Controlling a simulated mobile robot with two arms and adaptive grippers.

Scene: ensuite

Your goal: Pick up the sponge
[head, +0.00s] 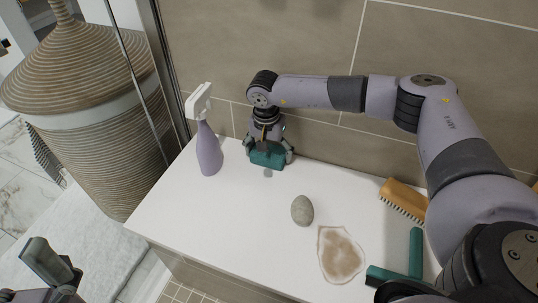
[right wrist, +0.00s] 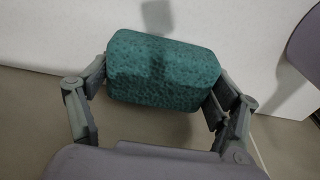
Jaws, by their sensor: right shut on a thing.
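The sponge (head: 266,159) is a teal block near the back of the white ledge, by the tiled wall. My right gripper (head: 269,153) reaches down over it, with a finger on each side. In the right wrist view the sponge (right wrist: 162,72) sits between the two fingers of the right gripper (right wrist: 160,90), which press on its ends. A small grey patch shows on the ledge just in front of the sponge; I cannot tell whether the sponge touches the ledge. My left gripper (head: 48,264) is partly in view at the lower left, away from the ledge; its opening is unclear.
On the white ledge (head: 180,220) stand a purple spray bottle (head: 208,150) left of the sponge, a grey stone (head: 302,211), a brown stain (head: 340,255), a wooden brush (head: 403,198) and a teal squeegee (head: 415,253). A woven basket (head: 85,110) stands behind glass at left.

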